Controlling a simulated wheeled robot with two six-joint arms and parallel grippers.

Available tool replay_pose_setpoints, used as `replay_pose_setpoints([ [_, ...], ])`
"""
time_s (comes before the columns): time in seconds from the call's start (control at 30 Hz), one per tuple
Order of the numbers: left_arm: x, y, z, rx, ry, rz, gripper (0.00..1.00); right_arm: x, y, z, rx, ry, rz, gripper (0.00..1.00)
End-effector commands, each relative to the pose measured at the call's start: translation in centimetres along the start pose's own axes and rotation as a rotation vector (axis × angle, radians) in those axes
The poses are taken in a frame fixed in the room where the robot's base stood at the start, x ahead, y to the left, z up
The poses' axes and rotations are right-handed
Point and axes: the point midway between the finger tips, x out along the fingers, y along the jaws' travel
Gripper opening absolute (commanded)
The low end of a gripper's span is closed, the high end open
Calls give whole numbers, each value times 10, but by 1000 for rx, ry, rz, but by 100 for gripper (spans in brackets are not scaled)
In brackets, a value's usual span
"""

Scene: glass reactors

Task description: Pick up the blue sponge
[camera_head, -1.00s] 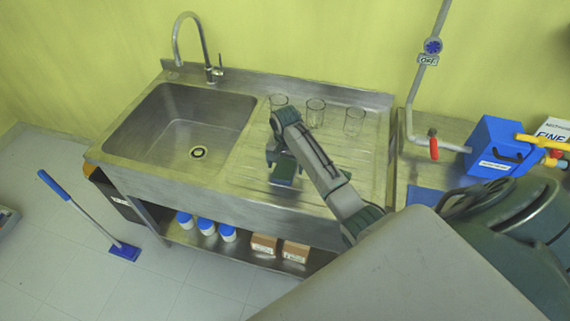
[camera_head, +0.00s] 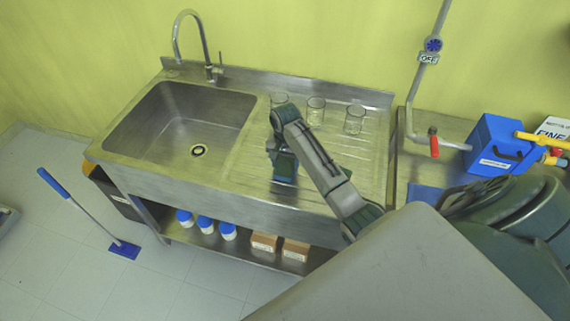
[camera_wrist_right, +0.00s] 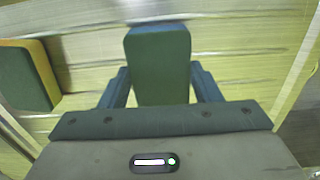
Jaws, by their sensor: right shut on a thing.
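The blue sponge (camera_head: 285,168) has a green top face and blue sides. It is held over the ribbed drainboard, to the right of the sink basin. My right gripper (camera_head: 283,153) is shut on it. In the right wrist view the sponge (camera_wrist_right: 160,65) stands between the two fingers of the right gripper (camera_wrist_right: 160,88), one against each side. A second sponge (camera_wrist_right: 22,78), green with a yellow edge, lies on the board at the left of that view. My left gripper is out of view.
Three glasses stand at the back of the drainboard, one (camera_head: 355,120) at the right. The basin (camera_head: 180,120) with its tap (camera_head: 190,40) is to the left. A blue box (camera_head: 497,145) stands on the counter at the right, near a red-handled valve (camera_head: 433,147).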

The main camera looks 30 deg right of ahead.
Motion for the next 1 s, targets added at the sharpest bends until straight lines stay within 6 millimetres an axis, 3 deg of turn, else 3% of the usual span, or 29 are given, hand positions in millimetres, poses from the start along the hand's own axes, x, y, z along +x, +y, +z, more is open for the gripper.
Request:
replay_pose_setpoints([
  [0.27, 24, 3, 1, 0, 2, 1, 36, -29, -1, -1, -2, 5, -4, 33],
  [0.5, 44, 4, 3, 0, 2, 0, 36, -31, -19, 54, -4, 0, -7, 33],
  [0.57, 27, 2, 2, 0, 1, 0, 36, -42, -23, 69, -3, -4, -4, 33],
  [0.7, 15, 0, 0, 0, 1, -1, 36, -46, -34, 102, -3, -5, -5, 33],
  [1.0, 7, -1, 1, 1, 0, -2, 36, -46, -47, 146, -1, -2, -3, 33],
])
